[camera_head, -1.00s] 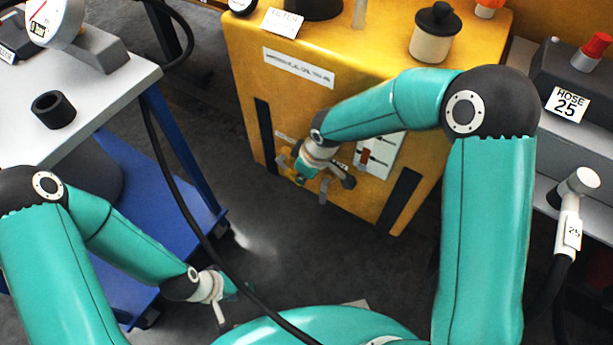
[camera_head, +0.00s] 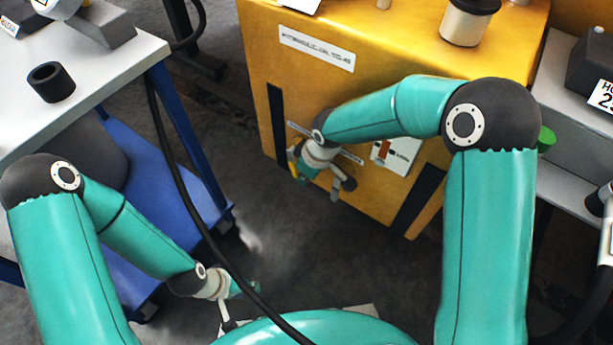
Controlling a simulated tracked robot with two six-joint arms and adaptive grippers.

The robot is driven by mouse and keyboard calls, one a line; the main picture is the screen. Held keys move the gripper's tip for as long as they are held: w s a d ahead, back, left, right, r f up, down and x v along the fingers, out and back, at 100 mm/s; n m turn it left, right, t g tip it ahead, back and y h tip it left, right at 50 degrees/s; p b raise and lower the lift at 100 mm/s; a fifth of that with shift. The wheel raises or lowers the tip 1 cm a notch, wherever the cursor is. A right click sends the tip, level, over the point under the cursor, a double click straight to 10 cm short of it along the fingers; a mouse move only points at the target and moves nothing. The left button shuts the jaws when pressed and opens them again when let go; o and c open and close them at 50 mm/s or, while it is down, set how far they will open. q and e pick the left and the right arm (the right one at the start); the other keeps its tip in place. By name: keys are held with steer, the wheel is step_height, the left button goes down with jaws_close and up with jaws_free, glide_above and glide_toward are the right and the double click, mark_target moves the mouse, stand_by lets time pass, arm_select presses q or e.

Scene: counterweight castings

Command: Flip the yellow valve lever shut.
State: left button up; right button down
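The yellow machine cabinet (camera_head: 262,60) stands in the middle. My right gripper (camera_head: 322,182) is low at its front face, and its fingers look spread apart. A small yellow piece (camera_head: 293,161), which looks like the valve lever, shows just left of that gripper. I cannot tell whether they touch. The valve body is mostly hidden behind my gripper and forearm. A short grey stub (camera_head: 335,193) shows below the gripper. My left gripper (camera_head: 238,305) is low near my base, open and empty, away from the cabinet.
A white-topped bench (camera_head: 110,75) with a black ring (camera_head: 50,82) stands left, with a blue lower shelf (camera_head: 165,190). A black cable (camera_head: 190,215) crosses in front of my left arm. A grey shelf (camera_head: 570,175) stands right. Dark floor lies open between.

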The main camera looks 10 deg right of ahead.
steer(key=shift+w+a+f, duration=0.1)
steer(key=shift+a+f, duration=0.1)
steer(key=shift+r, duration=0.1)
stand_by(0.4)
steer(key=v, duration=1.2)
stand_by(0.4)
